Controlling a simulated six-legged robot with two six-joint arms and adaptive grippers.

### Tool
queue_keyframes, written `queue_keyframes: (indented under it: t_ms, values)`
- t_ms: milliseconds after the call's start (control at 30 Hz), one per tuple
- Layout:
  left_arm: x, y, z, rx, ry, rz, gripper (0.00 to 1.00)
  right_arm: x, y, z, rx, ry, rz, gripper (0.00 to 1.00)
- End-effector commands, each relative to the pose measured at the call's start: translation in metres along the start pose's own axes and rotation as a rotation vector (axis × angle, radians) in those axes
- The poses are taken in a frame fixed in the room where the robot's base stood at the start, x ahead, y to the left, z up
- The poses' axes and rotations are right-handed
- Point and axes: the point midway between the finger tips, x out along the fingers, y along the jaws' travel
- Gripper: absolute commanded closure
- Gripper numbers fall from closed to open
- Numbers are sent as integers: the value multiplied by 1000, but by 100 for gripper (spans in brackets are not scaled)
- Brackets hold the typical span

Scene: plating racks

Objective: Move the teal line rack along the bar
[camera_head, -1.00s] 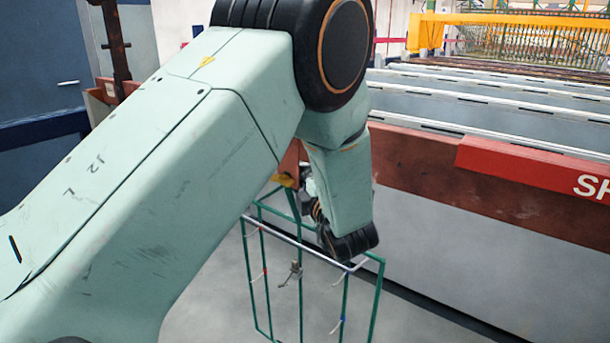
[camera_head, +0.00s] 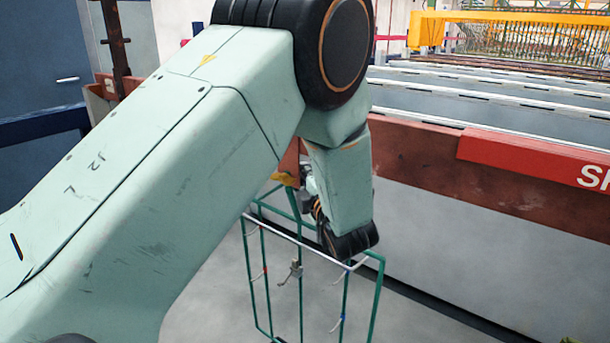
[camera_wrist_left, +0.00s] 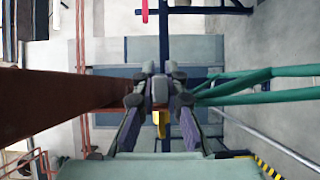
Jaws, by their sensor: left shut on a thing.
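The teal line rack (camera_head: 377,300) is an upright frame of thin teal tubes with small clips, hanging beside the red-brown bar (camera_head: 430,165) in the head view. My left gripper (camera_head: 306,186) is at the rack's top, by a yellow piece (camera_head: 285,180), mostly hidden behind my left wrist. Teal tubes (camera_wrist_left: 270,97) run off to the right there, and the brown bar (camera_wrist_left: 70,102) lies to the left. The exact contact is hidden. My right gripper is out of view.
Long grey tanks (camera_head: 500,108) lie behind the bar. A red sign (camera_head: 530,160) is fixed on the bar's right part. A yellow gantry (camera_head: 500,25) with hanging racks stands far back. Grey floor (camera_head: 215,300) is open below and around the rack.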

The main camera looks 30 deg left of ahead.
Motion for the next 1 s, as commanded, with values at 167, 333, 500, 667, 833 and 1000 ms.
queue_keyframes:
  t_ms: [167,333,500,667,833,1000]
  values:
    - [-1,9,4,-7,-2,21,100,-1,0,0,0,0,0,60]
    - [-7,9,8,-7,-3,21,100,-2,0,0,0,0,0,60]
    - [-13,9,12,-7,-2,21,100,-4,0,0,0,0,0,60]
    - [-19,9,16,-7,-3,21,100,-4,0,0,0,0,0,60]
    - [-25,9,20,-6,-3,20,100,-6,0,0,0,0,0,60]
    - [-30,9,24,-6,-3,20,100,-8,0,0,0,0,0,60]
